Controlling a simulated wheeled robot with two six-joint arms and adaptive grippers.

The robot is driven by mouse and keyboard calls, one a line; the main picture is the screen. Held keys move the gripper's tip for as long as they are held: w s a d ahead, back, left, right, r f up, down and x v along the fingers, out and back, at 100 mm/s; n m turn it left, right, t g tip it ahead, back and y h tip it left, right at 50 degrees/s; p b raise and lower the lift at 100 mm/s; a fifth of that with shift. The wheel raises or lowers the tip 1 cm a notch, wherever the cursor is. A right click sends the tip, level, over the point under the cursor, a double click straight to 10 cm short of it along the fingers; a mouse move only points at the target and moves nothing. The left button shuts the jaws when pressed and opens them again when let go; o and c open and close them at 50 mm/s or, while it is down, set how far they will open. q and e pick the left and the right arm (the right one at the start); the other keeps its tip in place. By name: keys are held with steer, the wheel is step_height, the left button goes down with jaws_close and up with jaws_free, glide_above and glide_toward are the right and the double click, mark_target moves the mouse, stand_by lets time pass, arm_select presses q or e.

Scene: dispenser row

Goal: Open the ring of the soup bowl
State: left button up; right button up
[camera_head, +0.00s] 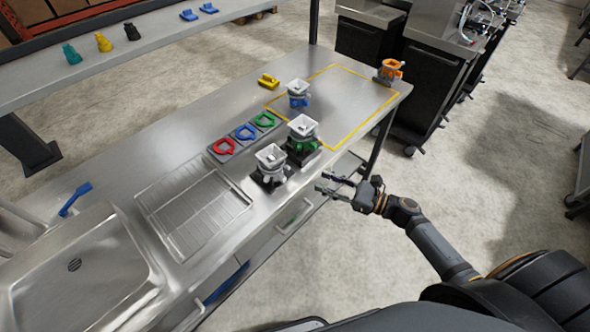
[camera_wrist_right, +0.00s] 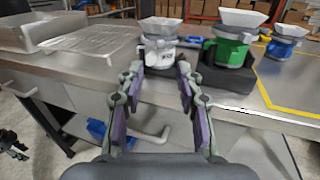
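My right gripper (camera_head: 326,183) is open and empty at the front edge of the steel bench. In the right wrist view its fingers (camera_wrist_right: 160,78) point at a white-bodied dispenser (camera_wrist_right: 160,55) with a white square hopper, standing apart beyond the tips. That white dispenser (camera_head: 270,165) is on a dark base near the bench front in the head view. A green dispenser (camera_head: 303,135) stands beside it, with a blue one (camera_head: 298,93) farther back. Red (camera_head: 223,146), blue (camera_head: 245,132) and green (camera_head: 265,120) ring-shaped pieces lie behind them. I cannot identify a soup bowl.
A sink (camera_head: 80,275) and wire rack (camera_head: 195,210) lie on the left. A yellow outline (camera_head: 345,142) marks the bench's right end, where an orange dispenser (camera_head: 390,70) stands. A yellow piece (camera_head: 268,80) lies near the back. Drawer handles (camera_head: 292,220) stick out below the front edge.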

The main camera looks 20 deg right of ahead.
mark_target(287, 168)
steer(key=p+x, duration=0.3)
steer(key=x, duration=0.6)
steer(key=shift+w+a, duration=0.2)
steer(key=shift+w, duration=0.1)
steer(key=shift+w+a+f, duration=0.1)
steer(key=shift+w+a, duration=0.1)
steer(key=shift+a, duration=0.05)
jaws_close()
